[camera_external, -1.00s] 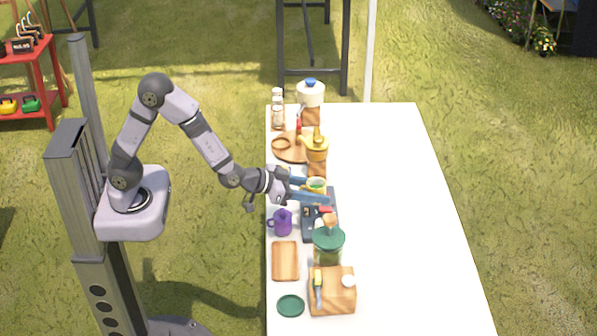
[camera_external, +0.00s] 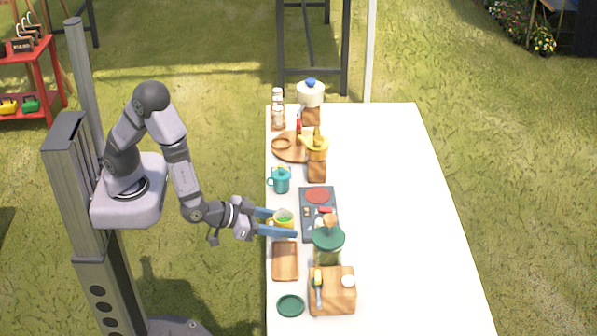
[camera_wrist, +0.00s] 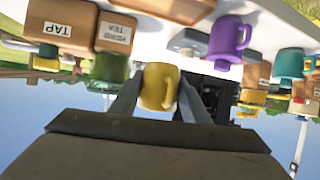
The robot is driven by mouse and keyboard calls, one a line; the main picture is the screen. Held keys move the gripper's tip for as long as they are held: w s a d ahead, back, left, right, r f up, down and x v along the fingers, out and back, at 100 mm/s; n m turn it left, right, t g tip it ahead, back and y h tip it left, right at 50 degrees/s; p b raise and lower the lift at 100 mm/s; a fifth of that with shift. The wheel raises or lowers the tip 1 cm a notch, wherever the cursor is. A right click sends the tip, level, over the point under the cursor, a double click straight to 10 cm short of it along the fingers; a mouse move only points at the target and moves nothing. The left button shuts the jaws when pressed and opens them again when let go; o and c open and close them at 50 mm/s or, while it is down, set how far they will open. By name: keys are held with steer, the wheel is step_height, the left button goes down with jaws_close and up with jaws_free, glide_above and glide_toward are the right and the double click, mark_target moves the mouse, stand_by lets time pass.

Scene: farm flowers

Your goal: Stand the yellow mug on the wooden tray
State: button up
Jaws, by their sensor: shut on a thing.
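The yellow mug (camera_external: 283,216) is between the blue fingers of my gripper (camera_external: 281,224), which is shut on it. The mug looks upright, its opening facing up, and appears held above the table. In the wrist view the yellow mug (camera_wrist: 158,86) sits between the two fingertips (camera_wrist: 160,97), its handle to the right. The wooden tray (camera_external: 285,261) lies flat and empty near the table's left edge, just below my gripper in the external view. A gap shows between mug and tray.
A teal mug (camera_external: 281,180) stands above. The purple mug (camera_wrist: 226,40) shows only in the wrist view.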

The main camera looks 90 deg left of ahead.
mark_target(284, 256)
steer(key=shift+f, duration=4.4)
steer(key=shift+f+b, duration=0.15)
steer(key=shift+b, duration=0.15)
steer(key=o, duration=1.2)
steer(key=shift+r, duration=0.2)
steer(key=shift+p+v, duration=1.1)
steer(key=shift+v, duration=4.9)
steer(key=shift+w, duration=0.1)
